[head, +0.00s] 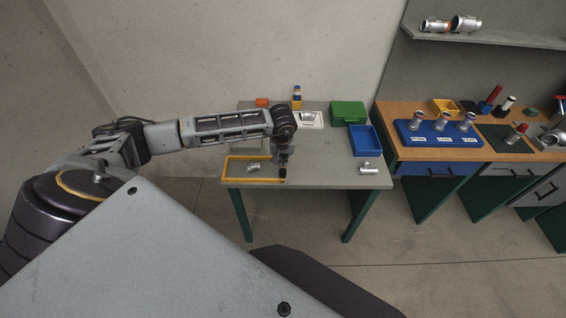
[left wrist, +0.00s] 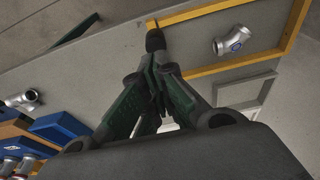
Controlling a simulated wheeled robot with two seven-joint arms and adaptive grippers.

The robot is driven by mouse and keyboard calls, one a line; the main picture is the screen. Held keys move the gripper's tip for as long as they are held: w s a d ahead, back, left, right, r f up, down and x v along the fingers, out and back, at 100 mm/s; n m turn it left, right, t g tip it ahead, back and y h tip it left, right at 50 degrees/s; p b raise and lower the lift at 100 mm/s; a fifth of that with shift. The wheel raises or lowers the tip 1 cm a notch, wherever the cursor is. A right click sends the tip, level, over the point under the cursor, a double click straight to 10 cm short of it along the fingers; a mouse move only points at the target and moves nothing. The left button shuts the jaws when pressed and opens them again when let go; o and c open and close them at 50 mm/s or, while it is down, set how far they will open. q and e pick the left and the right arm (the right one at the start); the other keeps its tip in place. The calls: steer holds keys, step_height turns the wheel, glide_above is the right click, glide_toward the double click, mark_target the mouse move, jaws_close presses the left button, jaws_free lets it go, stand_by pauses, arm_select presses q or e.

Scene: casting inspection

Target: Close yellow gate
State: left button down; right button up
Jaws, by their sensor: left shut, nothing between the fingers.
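A yellow frame (head: 252,181) lies on the left part of the grey table, around a silver pipe fitting (head: 253,167). In the left wrist view, its yellow bars (left wrist: 235,63) run along two long sides and the far end, with the fitting (left wrist: 231,40) between them. I cannot tell which part is the gate. My left gripper (head: 283,169) points down at the frame's right end and hides part of it. In the left wrist view, my left gripper's fingers (left wrist: 155,52) are shut and empty, with the tips beside the front bar's end. I cannot tell whether they touch it.
A second silver fitting (head: 369,167) lies at the table's right front. A blue bin (head: 364,141), a green box (head: 347,113) and a white tray (head: 318,124) stand farther back. A wooden bench (head: 400,152) is to the right. The table's middle front is clear.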

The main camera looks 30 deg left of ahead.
arm_select(q)
steer(key=s+d+b+v, duration=0.1)
steer(key=v, duration=0.8)
steer(key=shift+s+b, duration=0.25)
steer(key=shift+b, duration=0.15)
steer(key=shift+r, duration=0.15)
